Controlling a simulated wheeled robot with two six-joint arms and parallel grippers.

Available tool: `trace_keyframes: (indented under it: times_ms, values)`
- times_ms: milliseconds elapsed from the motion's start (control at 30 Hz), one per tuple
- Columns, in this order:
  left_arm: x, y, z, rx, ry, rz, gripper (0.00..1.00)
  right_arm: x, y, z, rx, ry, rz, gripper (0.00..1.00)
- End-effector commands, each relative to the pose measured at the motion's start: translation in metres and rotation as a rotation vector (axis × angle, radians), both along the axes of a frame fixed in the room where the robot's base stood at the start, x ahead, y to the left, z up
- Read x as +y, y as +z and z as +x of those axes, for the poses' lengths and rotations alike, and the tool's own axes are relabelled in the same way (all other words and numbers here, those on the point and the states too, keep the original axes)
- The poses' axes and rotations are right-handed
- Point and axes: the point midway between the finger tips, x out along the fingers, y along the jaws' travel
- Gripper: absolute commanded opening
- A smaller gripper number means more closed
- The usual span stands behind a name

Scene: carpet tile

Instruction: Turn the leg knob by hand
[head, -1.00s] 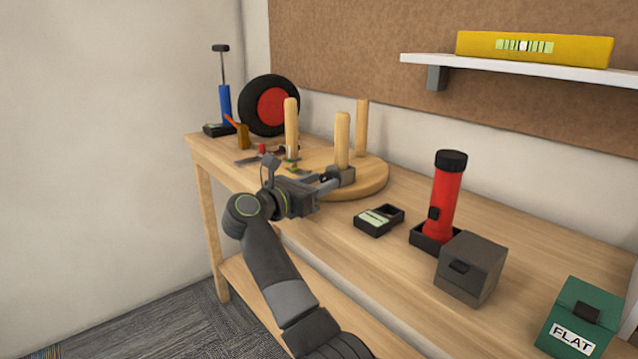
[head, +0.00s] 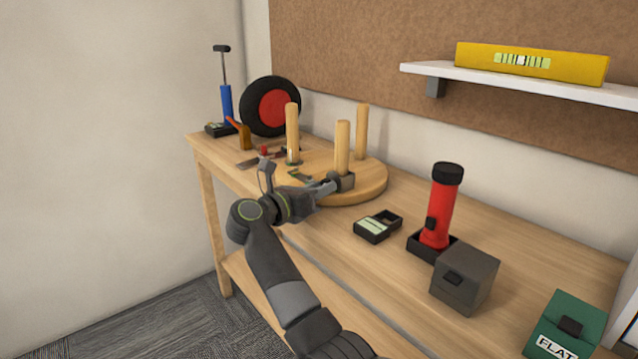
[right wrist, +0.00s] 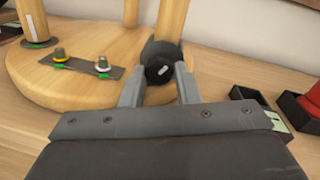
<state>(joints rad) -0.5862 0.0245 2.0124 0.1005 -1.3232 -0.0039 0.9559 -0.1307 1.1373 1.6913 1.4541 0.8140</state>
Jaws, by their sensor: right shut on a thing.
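An upturned round wooden stool (head: 374,188) with three upright legs lies on the workbench. A dark block with a round black knob (right wrist: 160,70) sits at the foot of the front leg (head: 342,148). The knob has a short white mark, which stands tilted in the right wrist view. My right gripper (head: 330,187) reaches in from the front and is shut on the knob, one finger on each side; its fingers (right wrist: 160,84) also show in the right wrist view. In the head view the gripper mostly hides the knob. My left gripper is out of view.
A small plate (right wrist: 82,65) with two little fittings lies on the stool seat. To the right stand a small open case (head: 378,226), a red flashlight (head: 441,207), a grey box (head: 465,278) and a green box (head: 567,325). A wheel (head: 270,106) stands behind left.

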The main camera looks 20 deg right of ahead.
Motion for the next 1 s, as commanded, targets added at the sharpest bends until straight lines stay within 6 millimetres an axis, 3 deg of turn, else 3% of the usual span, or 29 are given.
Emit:
trace_keyframes:
  times_ms: [233, 267, 433, 1000]
  values:
    - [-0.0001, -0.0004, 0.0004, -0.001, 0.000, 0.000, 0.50, 0.0005, -0.0004, 0.0002, -0.001, 0.002, 0.001, 0.06]
    - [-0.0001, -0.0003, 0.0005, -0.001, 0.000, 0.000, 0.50, 0.0005, -0.0004, 0.0002, -0.001, 0.002, 0.001, 0.30]
    - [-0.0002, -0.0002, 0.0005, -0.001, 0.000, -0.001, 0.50, 0.0003, -0.0004, 0.0002, -0.001, 0.001, 0.001, 0.50]
    - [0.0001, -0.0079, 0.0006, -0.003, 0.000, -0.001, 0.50, 0.0000, -0.0034, 0.0001, -0.029, 0.000, 0.011, 0.50]
